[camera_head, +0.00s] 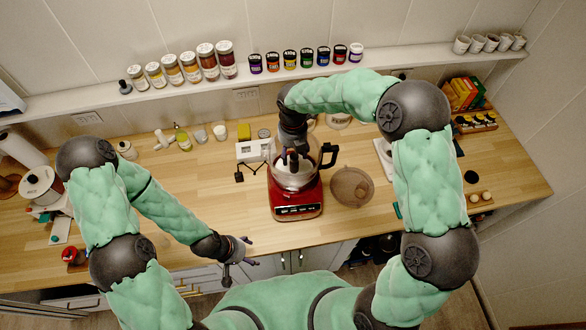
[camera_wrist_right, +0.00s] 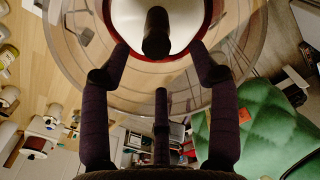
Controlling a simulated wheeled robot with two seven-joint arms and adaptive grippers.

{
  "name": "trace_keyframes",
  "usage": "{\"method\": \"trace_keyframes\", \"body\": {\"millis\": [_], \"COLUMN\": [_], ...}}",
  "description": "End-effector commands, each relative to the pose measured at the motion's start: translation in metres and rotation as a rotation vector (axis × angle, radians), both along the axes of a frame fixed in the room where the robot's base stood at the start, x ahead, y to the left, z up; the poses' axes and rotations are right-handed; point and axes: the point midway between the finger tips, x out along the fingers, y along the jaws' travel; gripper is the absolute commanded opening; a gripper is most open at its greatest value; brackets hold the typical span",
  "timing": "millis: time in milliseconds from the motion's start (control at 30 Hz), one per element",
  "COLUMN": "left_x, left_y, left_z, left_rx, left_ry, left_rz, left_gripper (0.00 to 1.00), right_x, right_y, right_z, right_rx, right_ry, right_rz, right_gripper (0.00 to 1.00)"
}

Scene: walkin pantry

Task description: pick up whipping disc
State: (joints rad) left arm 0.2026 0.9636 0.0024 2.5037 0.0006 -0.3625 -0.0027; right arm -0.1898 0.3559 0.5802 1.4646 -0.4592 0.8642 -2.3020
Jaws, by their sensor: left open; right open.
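A red food processor (camera_head: 297,198) with a clear bowl stands on the wooden counter. My right gripper (camera_head: 291,158) points down at the bowl from above. In the right wrist view, my right gripper (camera_wrist_right: 158,76) is open, its fingers on either side below a dark upright stem (camera_wrist_right: 157,35). The stem stands in front of a pale round area (camera_wrist_right: 187,20) inside the bowl; I cannot tell for certain that this is the whipping disc. Nothing is between the fingertips. My left gripper (camera_head: 240,253) is open and empty near the counter's front edge.
A round see-through brownish disc (camera_head: 352,187) lies right of the processor. A white scale-like device (camera_head: 254,150) stands behind it to the left. Jars (camera_head: 172,68) line the shelf behind.

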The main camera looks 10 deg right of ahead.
Motion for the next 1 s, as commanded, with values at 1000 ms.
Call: {"method": "trace_keyframes", "body": {"millis": [1000], "left_x": [0.0], "left_y": [0.0], "left_z": [-0.067], "left_rx": [0.0], "left_ry": [0.0], "left_rz": [0.0], "left_gripper": [0.71], "right_x": [0.008], "right_y": [-0.006], "right_z": [-0.087], "right_rx": [0.001], "right_ry": [0.0], "right_rz": [-0.001], "right_gripper": [0.61]}}
